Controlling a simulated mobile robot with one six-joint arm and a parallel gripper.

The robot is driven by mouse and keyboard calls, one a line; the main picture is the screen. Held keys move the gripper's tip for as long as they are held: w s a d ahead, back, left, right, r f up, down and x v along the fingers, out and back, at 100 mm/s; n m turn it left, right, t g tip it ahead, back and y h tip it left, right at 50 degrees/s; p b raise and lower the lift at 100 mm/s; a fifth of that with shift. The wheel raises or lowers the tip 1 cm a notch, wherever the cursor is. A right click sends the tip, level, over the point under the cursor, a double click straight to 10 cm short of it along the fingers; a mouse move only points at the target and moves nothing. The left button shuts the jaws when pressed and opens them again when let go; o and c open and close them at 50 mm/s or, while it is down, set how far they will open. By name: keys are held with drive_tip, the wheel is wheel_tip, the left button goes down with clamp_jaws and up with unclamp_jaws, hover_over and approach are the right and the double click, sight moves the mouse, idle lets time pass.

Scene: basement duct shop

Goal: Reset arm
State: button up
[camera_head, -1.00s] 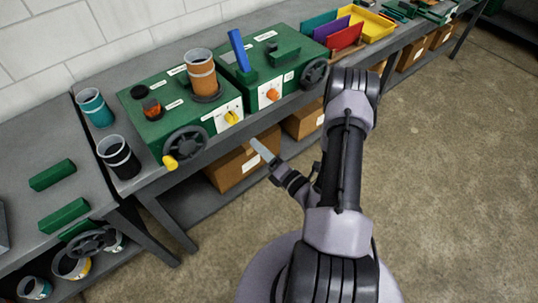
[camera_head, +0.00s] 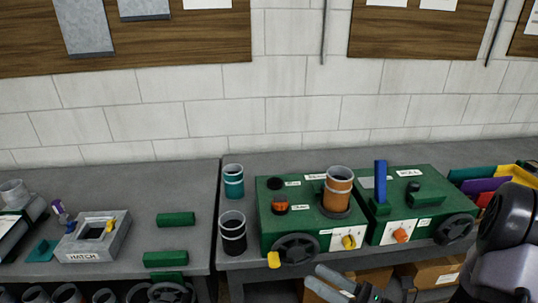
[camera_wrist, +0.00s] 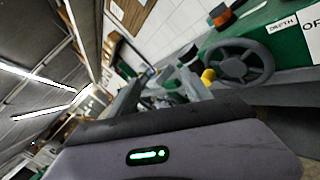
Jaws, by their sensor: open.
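My gripper (camera_head: 337,283) is at the bottom of the head view, in front of the bench edge below the green machines. Its two pale fingers are apart with nothing between them. In the wrist view my gripper (camera_wrist: 160,92) points past a dark handwheel (camera_wrist: 238,62) with a yellow knob. My folded arm shows at the right edge of the head view. The left green machine (camera_head: 300,240) carries an orange cylinder (camera_head: 338,190) on top. The right green machine (camera_head: 440,193) has an upright blue lever (camera_head: 380,180).
A teal cup (camera_head: 233,182) and a black cup (camera_head: 232,238) stand left of the machines. A grey hatch box (camera_head: 95,238) and green blocks (camera_head: 175,219) lie on the left bench. Coloured bins (camera_head: 485,186) are at the right. Cardboard boxes (camera_head: 430,272) sit below the bench.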

drive_tip(key=s+a+r+n+g+h+b, duration=0.1)
drive_tip(key=s+a+n+g+h, duration=0.2)
drive_tip(key=s+a+n+g, duration=0.45)
drive_tip(key=s+a+r+n+g+h+b, duration=0.1)
drive_tip(key=s+a+n+g+h+b, duration=0.15)
drive_tip(key=s+n+g, duration=0.6)
drive_tip(key=w+d+r+n+t+h, duration=0.1)
drive_tip(key=d+r+n+t+h, duration=0.1)
drive_tip(key=n+t, duration=0.3)
drive_tip(key=w+d+r+n+t+h+b, duration=0.1)
drive_tip(key=d+r+n+t+h, duration=0.1)
drive_tip(key=n+t+h, duration=0.3)
drive_tip(key=shift+w+d+r+n, duration=0.2)
drive_tip(key=shift+d+r+n, duration=0.2)
drive_tip(key=shift+n, duration=0.4)
